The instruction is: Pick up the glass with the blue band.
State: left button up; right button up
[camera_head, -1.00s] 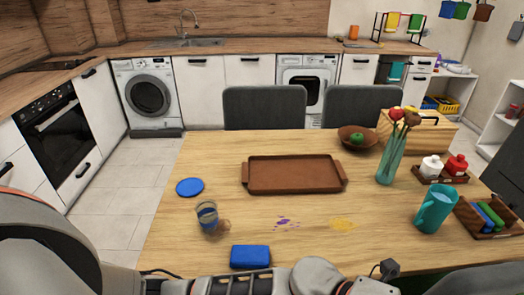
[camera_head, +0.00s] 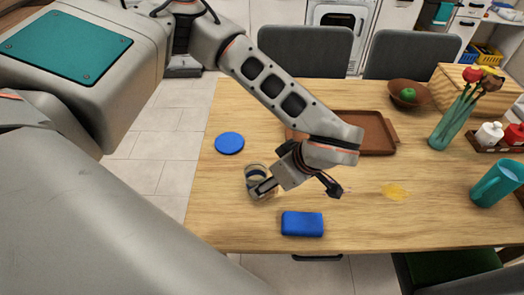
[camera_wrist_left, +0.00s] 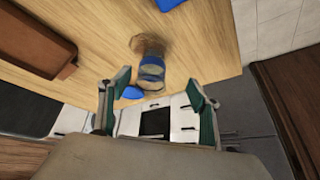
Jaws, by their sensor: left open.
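The glass with the blue band (camera_head: 254,176) stands on the table at its left part, between the blue disc and the blue sponge. My left gripper (camera_head: 298,188) is over the table, just right of the glass. One finger overlaps the glass's lower part in the head view; contact cannot be told. In the left wrist view the glass (camera_wrist_left: 151,70) appears beyond the open fingertips, between them and nearer the left finger. The left gripper (camera_wrist_left: 158,82) is open and empty. My right gripper is not in view.
A blue disc (camera_head: 229,143) and a blue sponge (camera_head: 302,224) lie near the glass. A brown tray (camera_head: 378,133) is partly behind my arm. A teal mug (camera_head: 495,184), a flower vase (camera_head: 455,120) and a bowl (camera_head: 407,95) stand right. A yellow stain (camera_head: 395,192) marks the table.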

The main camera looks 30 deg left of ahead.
aim_at(250, 176)
pick_arm(q)
jog(key=shift+t+y, duration=0.3)
jog(key=shift+y, duration=0.1)
jog(key=w+a, duration=0.2)
jog(key=a, duration=0.1)
jog(key=shift+a+f, duration=0.15)
jog(key=shift+a, duration=0.15)
jog(key=shift+p+x, duration=0.45)
jog(key=shift+x, duration=2.35)
jog(key=c, duration=1.4)
jog(key=shift+o, duration=0.2)
